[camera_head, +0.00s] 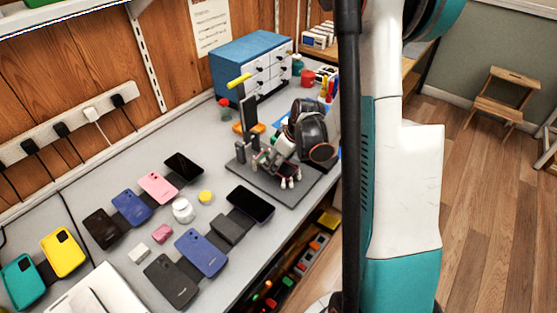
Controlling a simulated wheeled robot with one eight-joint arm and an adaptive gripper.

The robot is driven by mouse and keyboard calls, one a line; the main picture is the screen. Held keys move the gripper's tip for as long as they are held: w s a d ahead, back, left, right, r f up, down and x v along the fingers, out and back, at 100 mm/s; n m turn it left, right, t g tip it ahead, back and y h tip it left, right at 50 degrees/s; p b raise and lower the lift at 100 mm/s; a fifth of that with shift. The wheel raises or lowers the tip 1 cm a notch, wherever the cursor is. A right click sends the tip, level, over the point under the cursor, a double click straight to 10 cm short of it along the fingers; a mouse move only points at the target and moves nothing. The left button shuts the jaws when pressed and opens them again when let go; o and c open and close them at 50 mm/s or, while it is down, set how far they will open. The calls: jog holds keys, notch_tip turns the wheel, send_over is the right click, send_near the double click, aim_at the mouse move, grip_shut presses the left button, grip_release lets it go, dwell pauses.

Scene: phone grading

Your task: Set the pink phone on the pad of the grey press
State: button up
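The pink phone (158,187) lies flat in the row at the back of the grey bench, between a blue phone and a black phone. The grey press (247,125) has an upright column with a yellow handle at the top. A flat dark grey plate (308,187) lies at its foot. My gripper (290,181) is over this plate, to the right of the column and well to the right of the pink phone. The gripper is small and partly hidden by my wrist, so its opening is unclear. The pad is not clearly visible.
Several dark and blue phones (201,253) lie in two rows. Between them are a white jar (183,210), a yellow lid (206,197) and a pink block (162,233). A blue drawer cabinet (250,62) stands behind the press.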

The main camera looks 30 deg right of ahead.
jog(key=o, duration=1.3)
jog(key=o, duration=0.4)
jog(key=shift+o, duration=0.2)
jog(key=shift+r+p, duration=0.45)
jog(key=shift+r, duration=0.35)
notch_tip(320, 180, up, 7)
jog(key=p, duration=0.4)
jog(key=shift+f, duration=0.15)
dwell(0.4)
